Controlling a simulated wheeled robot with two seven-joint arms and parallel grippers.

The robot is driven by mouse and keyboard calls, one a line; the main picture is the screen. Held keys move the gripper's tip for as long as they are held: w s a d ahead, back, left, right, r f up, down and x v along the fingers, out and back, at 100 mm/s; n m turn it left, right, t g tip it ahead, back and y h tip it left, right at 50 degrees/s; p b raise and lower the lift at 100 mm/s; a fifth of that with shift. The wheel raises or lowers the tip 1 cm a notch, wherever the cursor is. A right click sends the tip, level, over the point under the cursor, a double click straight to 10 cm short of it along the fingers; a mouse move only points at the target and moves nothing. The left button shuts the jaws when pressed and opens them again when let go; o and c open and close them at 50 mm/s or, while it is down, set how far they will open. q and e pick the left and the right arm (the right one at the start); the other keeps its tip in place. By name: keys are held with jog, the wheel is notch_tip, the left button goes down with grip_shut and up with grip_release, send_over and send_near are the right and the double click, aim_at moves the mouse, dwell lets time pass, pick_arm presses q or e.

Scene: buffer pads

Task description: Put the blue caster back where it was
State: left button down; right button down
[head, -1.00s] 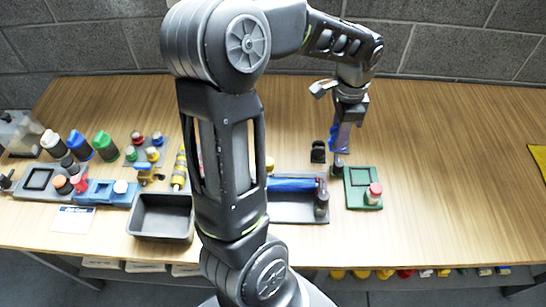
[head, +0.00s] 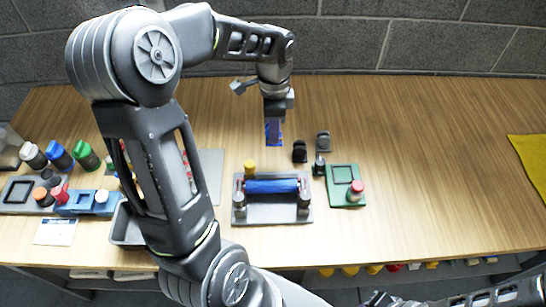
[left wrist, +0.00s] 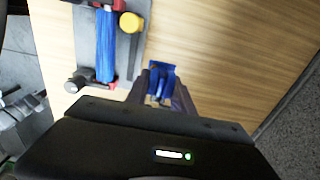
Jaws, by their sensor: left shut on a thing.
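The blue caster (head: 273,132) is held at the tip of my left gripper (head: 273,118), which points down. It hangs behind the blue roller and left of the black caster. In the left wrist view the blue caster (left wrist: 162,68) sits between the fingers (left wrist: 161,90), which are closed on it and partly hide it. A black caster (head: 300,152) and a grey caster (head: 322,141) stand on the table to the right, apart from my gripper. My right gripper does not show.
The blue roller (head: 270,186) lies on a grey stand (head: 265,213) in front. A green tray (head: 343,171) with a red-capped piece (head: 356,190) is to its right. Several bottles stand at left. The right of the table is clear up to a yellow cloth (head: 530,160).

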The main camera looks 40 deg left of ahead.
pick_arm(q)
notch_tip(320, 180, down, 6)
jog(key=shift+r, duration=0.15)
jog(key=shift+f+p, duration=0.4)
jog(key=shift+f, duration=1.5)
jog(key=shift+f, duration=0.1)
jog(key=c, duration=1.1)
grip_release()
notch_tip(320, 180, up, 12)
jog(key=shift+r+b, duration=0.15)
jog(key=shift+b, duration=0.45)
